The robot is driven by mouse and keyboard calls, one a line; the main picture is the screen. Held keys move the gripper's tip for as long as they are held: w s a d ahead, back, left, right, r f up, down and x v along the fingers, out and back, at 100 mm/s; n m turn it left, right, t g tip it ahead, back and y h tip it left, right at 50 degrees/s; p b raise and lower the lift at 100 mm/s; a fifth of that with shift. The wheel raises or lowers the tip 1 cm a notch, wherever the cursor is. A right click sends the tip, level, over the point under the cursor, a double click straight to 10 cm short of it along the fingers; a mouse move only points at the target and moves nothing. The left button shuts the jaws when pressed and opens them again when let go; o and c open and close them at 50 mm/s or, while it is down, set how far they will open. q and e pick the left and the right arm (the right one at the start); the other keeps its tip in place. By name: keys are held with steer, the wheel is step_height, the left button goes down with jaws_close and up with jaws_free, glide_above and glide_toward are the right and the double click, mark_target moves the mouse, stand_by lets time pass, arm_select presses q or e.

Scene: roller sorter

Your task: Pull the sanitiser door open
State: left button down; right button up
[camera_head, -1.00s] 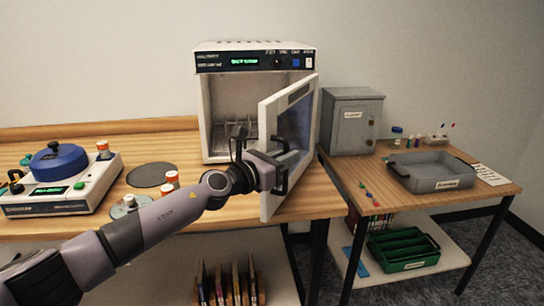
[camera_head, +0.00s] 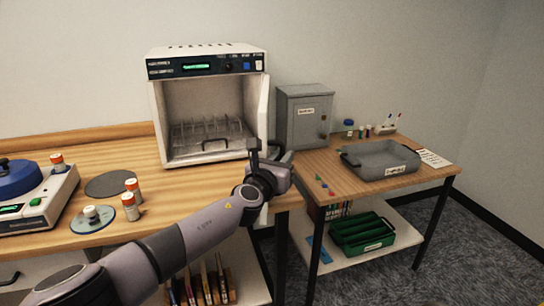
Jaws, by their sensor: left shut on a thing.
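The sanitiser (camera_head: 158,117) is a white cabinet with a dark control panel and a lit green display, standing at the back of the wooden bench. Its door (camera_head: 264,108) is swung wide open to the right and shows nearly edge-on. The inside is exposed, with a wire rack (camera_head: 208,134) in it. My left gripper (camera_head: 268,158) is at the door's outer side, shut on the door handle, which is mostly hidden behind the fingers and wrist. My right gripper is not in view.
A grey metal cabinet (camera_head: 304,117) stands close to the right of the door. A grey tray (camera_head: 380,160) lies on the right table. Orange-capped bottles (camera_head: 133,189) and a blue-lidded device (camera_head: 20,179) are on the left bench. A green crate (camera_head: 362,233) is on the lower shelf.

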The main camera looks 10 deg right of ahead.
arm_select(q)
steer(key=d, duration=0.1)
steer(key=d+r, duration=0.1)
steer(key=shift+s+d+r, duration=0.2)
steer(key=shift+s+d, duration=0.15)
steer(key=shift+s, duration=0.05)
steer(key=c, duration=1.2)
jaws_free()
steer(key=shift+d, duration=0.1)
steer(key=shift+s, duration=0.1)
steer(key=shift+s+a+f+p, duration=0.2)
steer(key=shift+s+a+f, duration=0.05)
steer(key=shift+s+a, duration=0.65)
steer(key=shift+s+a+f+p, duration=0.15)
steer(key=shift+s+a+f, duration=0.1)
steer(key=shift+s+a, duration=0.65)
steer(key=shift+s+a+f+p, duration=0.25)
steer(key=shift+s+a, duration=0.4)
steer(key=shift+s, duration=0.4)
steer(key=shift+y, duration=0.3)
